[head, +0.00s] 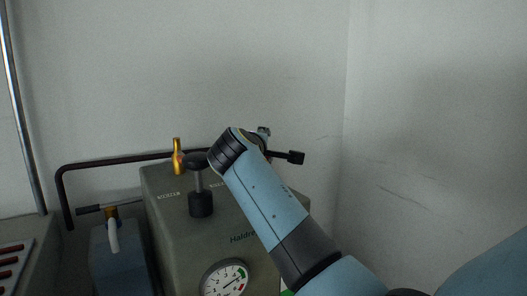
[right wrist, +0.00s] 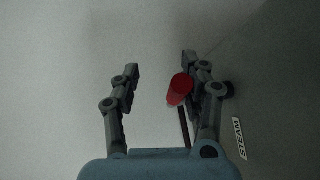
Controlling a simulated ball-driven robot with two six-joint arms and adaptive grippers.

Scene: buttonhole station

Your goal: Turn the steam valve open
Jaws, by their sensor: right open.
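The steam valve's red handle (right wrist: 180,90) on a dark stem shows in the right wrist view, beside the STEAM label (right wrist: 239,138). My right gripper (right wrist: 160,64) is open. The red handle appears between its two fingers, much closer to the right finger; I cannot tell whether they touch. In the head view my right arm reaches over the grey boiler (head: 168,215) and hides the red handle. Only a small dark part of the right gripper (head: 264,132) shows behind the wrist. My left gripper is not in view.
The boiler carries a brass fitting (head: 178,160), a black-topped post (head: 201,203) and a round gauge (head: 224,280). A black-ended rod (head: 296,157) sticks out right of my wrist. A dark rail (head: 110,163) runs behind, near the wall. A blue unit (head: 112,262) stands left.

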